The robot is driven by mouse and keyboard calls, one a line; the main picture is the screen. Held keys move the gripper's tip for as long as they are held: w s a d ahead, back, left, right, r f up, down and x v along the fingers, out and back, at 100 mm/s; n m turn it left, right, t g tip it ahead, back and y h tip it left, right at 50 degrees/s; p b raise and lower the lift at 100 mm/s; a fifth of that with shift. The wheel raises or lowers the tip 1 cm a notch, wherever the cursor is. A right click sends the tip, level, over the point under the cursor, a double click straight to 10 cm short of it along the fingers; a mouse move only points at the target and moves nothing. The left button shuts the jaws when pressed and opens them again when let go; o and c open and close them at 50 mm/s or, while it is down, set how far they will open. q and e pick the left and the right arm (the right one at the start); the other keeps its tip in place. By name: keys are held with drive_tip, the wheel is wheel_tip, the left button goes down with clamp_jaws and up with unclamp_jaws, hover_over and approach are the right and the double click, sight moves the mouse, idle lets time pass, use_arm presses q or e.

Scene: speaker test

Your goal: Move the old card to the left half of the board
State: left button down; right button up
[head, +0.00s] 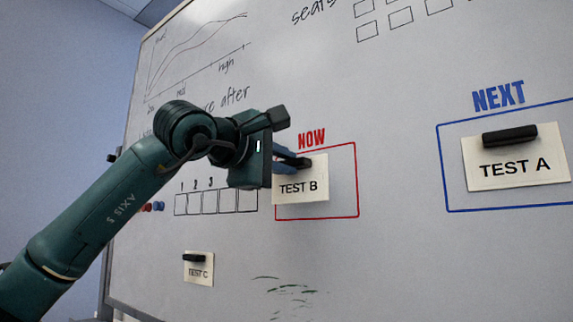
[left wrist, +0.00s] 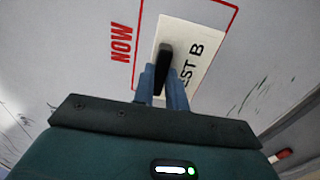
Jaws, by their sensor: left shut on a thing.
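The TEST B card (head: 300,192) is a cream card with a black bar handle (head: 300,163). It lies over the left part of the red NOW frame (head: 357,185) on the whiteboard. My left gripper (head: 291,159) reaches in from the left and is shut on the bar. The left wrist view shows the blue fingers (left wrist: 165,92) on either side of the bar (left wrist: 165,62) and the card (left wrist: 203,60) behind, partly hidden. The TEST A card (head: 520,168) with its black bar is inside the blue NEXT frame (head: 447,165). My right gripper is not in view.
A small TEST C card (head: 198,269) with a black bar is at the lower left of the whiteboard (head: 400,270). A row of numbered boxes (head: 215,202) is drawn left of the NOW frame. Red and blue round pieces (head: 153,207) are near the left edge.

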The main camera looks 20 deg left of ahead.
use_arm(q)
drive_tip(key=shift+b+v, duration=0.35)
drive_tip(key=shift+v, duration=0.65)
drive_tip(key=shift+s+a, duration=0.1)
drive_tip(key=shift+s, duration=0.1)
